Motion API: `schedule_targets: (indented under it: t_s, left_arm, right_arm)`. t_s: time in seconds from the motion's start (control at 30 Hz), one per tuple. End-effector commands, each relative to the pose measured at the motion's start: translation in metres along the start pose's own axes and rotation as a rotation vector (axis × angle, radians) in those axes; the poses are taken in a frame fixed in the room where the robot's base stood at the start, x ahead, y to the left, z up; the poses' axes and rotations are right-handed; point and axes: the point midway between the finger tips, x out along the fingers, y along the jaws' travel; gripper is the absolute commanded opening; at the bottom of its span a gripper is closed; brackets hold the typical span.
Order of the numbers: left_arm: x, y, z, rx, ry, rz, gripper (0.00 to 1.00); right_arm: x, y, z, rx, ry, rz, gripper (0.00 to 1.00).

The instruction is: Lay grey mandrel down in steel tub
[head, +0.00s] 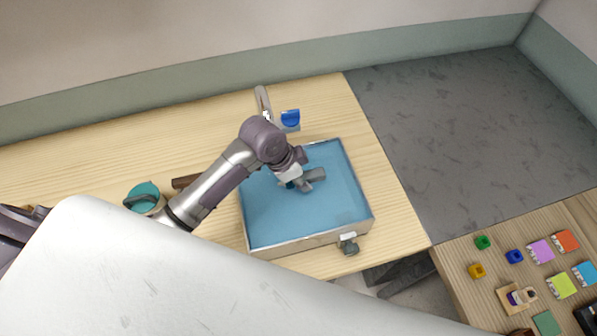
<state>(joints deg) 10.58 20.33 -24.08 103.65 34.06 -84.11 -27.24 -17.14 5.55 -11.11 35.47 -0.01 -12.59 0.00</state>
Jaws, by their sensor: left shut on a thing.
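The steel tub (300,243) stands on the wooden counter, with a metal rim and a blue interior. My left gripper (300,182) reaches over the tub from the left, tilted down above the blue interior. It is shut on the grey mandrel (315,176), a short grey piece showing at the fingertips. The fingers and wrist hide part of the mandrel. I cannot tell whether it touches the blue surface. My right gripper is not in view.
A metal spout (262,102) and a blue-topped item (290,118) stand behind the tub. A grey fitting (348,245) sits at its front side. A teal round item (143,196) lies left. Small coloured blocks (514,256) lie on another table at right.

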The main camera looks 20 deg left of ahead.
Motion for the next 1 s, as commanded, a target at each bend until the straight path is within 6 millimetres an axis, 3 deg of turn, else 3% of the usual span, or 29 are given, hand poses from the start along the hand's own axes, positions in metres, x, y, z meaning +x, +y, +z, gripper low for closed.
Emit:
schedule_targets:
  t_s: [0.13,0.43,0.8,1.0]
  left_arm:
    - [0.018,0.0,0.008,-0.003,-0.001,0.002,0.0]
    - [0.054,0.0,0.023,0.0,-0.002,0.0,0.0]
    - [0.092,0.0,0.039,0.001,-0.002,0.0,0.0]
    - [0.102,-0.001,0.043,0.001,-0.001,-0.001,0.0]
  right_arm:
    - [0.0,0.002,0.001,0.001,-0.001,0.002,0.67]
    - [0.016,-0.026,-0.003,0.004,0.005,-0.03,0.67]
    - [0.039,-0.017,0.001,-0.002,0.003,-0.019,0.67]
    - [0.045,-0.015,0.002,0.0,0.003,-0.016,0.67]
